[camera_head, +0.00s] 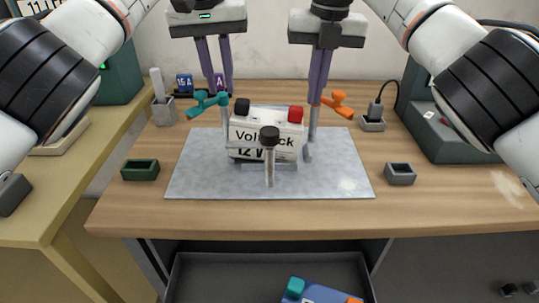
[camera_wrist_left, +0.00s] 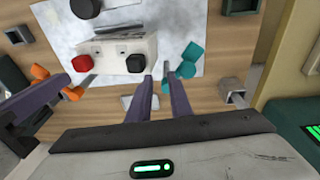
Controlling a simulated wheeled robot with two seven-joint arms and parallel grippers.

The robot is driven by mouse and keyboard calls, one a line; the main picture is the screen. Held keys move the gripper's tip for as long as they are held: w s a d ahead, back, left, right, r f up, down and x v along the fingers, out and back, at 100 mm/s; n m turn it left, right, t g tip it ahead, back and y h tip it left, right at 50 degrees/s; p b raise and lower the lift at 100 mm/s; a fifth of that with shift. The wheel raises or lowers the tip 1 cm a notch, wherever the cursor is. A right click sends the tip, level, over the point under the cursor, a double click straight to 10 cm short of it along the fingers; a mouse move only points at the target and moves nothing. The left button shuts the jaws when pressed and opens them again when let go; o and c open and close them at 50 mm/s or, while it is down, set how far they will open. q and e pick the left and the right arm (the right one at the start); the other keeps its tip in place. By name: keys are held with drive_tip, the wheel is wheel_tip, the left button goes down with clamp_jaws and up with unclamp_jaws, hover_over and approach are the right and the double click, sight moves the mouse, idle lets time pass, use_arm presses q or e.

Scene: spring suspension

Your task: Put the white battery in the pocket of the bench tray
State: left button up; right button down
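The white battery (camera_head: 265,125), marked "Voltpack 12 V", stands upright at the middle of the grey bench tray (camera_head: 200,175). It has a black and a red terminal. A black-knobbed post (camera_head: 269,139) stands in front and hides part of it. The pocket is not clearly visible, and I cannot tell whether the base sits in it. My left gripper (camera_head: 218,112) points down at the battery's left end, beside the teal lead clamp (camera_head: 204,102). In the left wrist view its fingers (camera_wrist_left: 157,78) are apart with nothing between. My right gripper (camera_head: 311,145) is at the right end, its fingers overlapping.
A green box (camera_head: 140,169) and a grey box (camera_head: 400,173) flank the tray. A blue battery (camera_head: 320,294) lies in the open drawer (camera_head: 215,275) below. The tray's front corners are clear.

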drive_tip(key=c, duration=2.1)
unclamp_jaws()
drive_tip(key=shift+d, duration=0.1)
